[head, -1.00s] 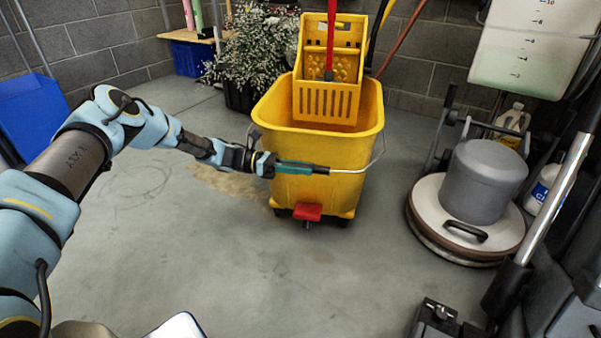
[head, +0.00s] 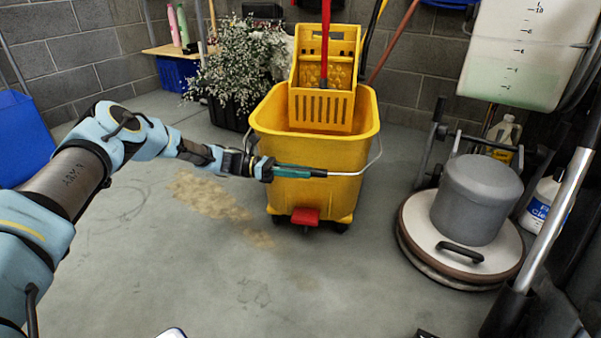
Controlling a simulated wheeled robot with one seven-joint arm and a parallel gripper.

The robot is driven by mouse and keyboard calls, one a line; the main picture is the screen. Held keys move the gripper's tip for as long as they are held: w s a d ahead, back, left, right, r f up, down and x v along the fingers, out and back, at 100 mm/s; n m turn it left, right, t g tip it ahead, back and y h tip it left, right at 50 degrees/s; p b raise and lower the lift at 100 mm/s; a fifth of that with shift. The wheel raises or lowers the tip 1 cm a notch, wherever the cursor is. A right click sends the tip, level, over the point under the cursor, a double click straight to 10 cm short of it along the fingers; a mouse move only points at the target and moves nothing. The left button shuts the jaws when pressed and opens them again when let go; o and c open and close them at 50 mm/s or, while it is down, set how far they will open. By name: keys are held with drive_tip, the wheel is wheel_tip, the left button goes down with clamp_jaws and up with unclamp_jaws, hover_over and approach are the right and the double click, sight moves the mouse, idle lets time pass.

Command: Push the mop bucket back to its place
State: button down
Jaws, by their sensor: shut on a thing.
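The yellow mop bucket (head: 312,158) stands upright on the concrete floor near the middle of the head view. It has a yellow wringer (head: 322,105) with a red handle on top, a red pedal (head: 305,216) low in front, and dark casters beneath. The fingertips are small and partly hidden around the grip.
A floor polisher (head: 475,205) stands close on the right, with white jugs behind it. A leafy plant in a dark pot (head: 235,112) is behind the bucket on the left. A grey block wall closes the back. Stained open floor (head: 200,200) lies to the left and in front.

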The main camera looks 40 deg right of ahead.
drive_tip(key=shift+w+d+r, duration=0.1)
drive_tip(key=shift+w+d, duration=0.1)
drive_tip(key=shift+d, duration=0.1)
drive_tip(key=c, duration=0.6)
unclamp_jaws()
drive_tip(key=shift+s, duration=0.1)
drive_tip(key=shift+c, duration=0.2)
drive_tip(key=shift+a, duration=0.1)
drive_tip(key=p+v, duration=0.2)
drive_tip(key=v, duration=0.8)
drive_tip(key=shift+w+a, duration=0.25)
